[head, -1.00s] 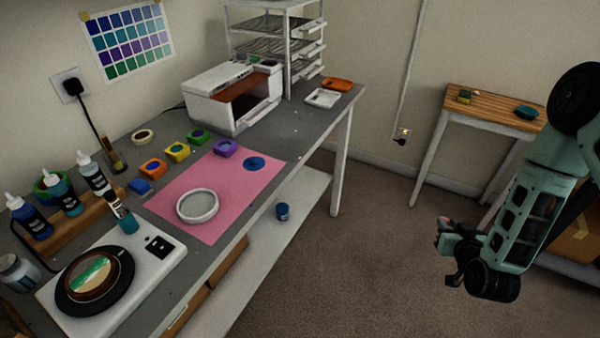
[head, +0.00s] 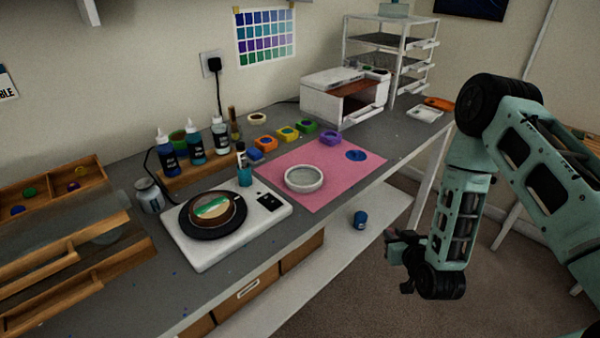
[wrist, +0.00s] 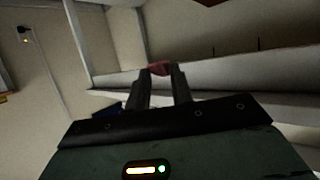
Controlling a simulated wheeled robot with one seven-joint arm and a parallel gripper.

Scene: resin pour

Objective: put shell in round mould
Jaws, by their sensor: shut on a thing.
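The round mould (head: 304,179) is a white ring-shaped dish lying flat on the pink mat (head: 318,200) on the bench. My gripper (head: 395,249) is in front of the bench, to the right of the mould and apart from it. In the wrist view my gripper (wrist: 158,90) is shut on a small reddish-pink thing (wrist: 159,68), which I take for the shell. Only a bit of it shows between the fingertips, so its shape is hard to make out.
A white turntable unit (head: 215,255) and dropper bottles (head: 195,145) stand left of the mat. Several small coloured moulds line its back edge. A white printer-like box (head: 335,98) stands behind. A blue jar (head: 360,217) sits on the lower shelf. The floor before the bench is clear.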

